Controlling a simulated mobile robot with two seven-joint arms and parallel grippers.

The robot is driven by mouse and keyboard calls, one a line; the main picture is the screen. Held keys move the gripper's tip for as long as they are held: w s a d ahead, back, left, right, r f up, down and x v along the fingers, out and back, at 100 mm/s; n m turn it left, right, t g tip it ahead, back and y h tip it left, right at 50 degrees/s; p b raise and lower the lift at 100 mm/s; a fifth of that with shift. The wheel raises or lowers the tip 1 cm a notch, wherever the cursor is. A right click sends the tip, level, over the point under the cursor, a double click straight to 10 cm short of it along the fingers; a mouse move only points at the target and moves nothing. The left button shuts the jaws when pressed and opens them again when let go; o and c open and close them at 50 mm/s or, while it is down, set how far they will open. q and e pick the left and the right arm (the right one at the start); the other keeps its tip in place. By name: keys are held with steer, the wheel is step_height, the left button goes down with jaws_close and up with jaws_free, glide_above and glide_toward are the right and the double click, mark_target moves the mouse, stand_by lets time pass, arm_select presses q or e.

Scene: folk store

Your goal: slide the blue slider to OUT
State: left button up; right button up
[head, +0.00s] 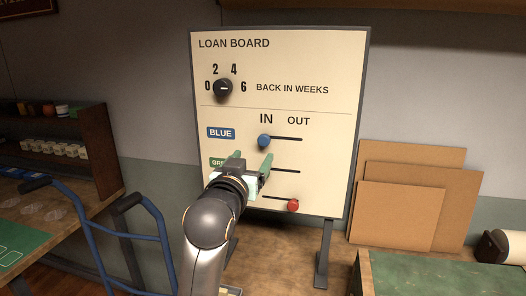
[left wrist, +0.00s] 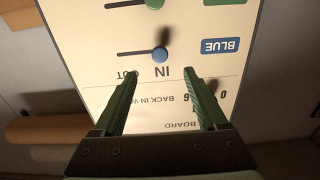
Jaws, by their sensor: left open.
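The loan board (head: 345,60) stands upright on legs. Its blue slider knob (head: 264,141) sits at the left end of its slot, under IN, with the slot running right toward OUT. My left gripper (head: 250,163) is open and empty, in front of the board just below the blue knob in the head view. In the left wrist view the board appears upside down. There the blue knob (left wrist: 160,54) lies ahead of the open left fingertips (left wrist: 161,77), between their lines and apart from them. My right gripper is not in view.
A red knob (head: 293,205) sits toward the right of the bottom slot. A green knob (left wrist: 154,4) shows at the top of the wrist view; my gripper hides it in the head view. Brown panels (head: 400,215) lean at right; a blue hand truck (head: 85,225) stands at left.

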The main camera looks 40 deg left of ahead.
mark_target(264, 141)
arm_select(q)
steer(key=shift+x, duration=5.25)
steer(key=c, duration=0.9)
